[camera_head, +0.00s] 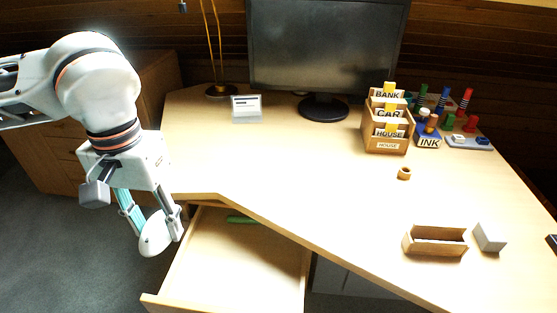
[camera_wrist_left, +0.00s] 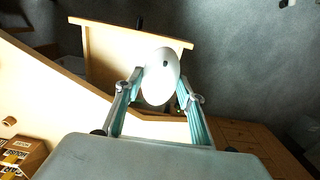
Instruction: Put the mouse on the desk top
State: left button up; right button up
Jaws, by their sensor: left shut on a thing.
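A white, rounded mouse (camera_head: 155,234) is between the fingertips of my left gripper (camera_head: 160,228) in the head view. It also shows in the left wrist view (camera_wrist_left: 160,78), with a small dark spot on it and a finger of the left gripper (camera_wrist_left: 160,98) on each side. The gripper is shut on the mouse and holds it in the air, left of the open drawer and below the level of the desk's front edge in the picture. The desk top (camera_head: 290,165) is light wood. My right gripper does not show in either view.
The open drawer (camera_head: 240,265) holds a green thing (camera_head: 240,219) near its back. A monitor (camera_head: 325,50), card sign (camera_head: 246,108), card box (camera_head: 387,125), ink bottle (camera_head: 428,135), stamp rack (camera_head: 468,140), wooden ring (camera_head: 404,173) and small wooden tray (camera_head: 436,242) stand on the desk. Its middle is clear.

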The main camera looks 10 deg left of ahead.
aim_at(251, 166)
jog(key=i+j+z, duration=0.45)
jog(key=j+z, duration=0.25)
jog(key=i+j+z, duration=0.15)
jog(key=j+z, duration=0.2)
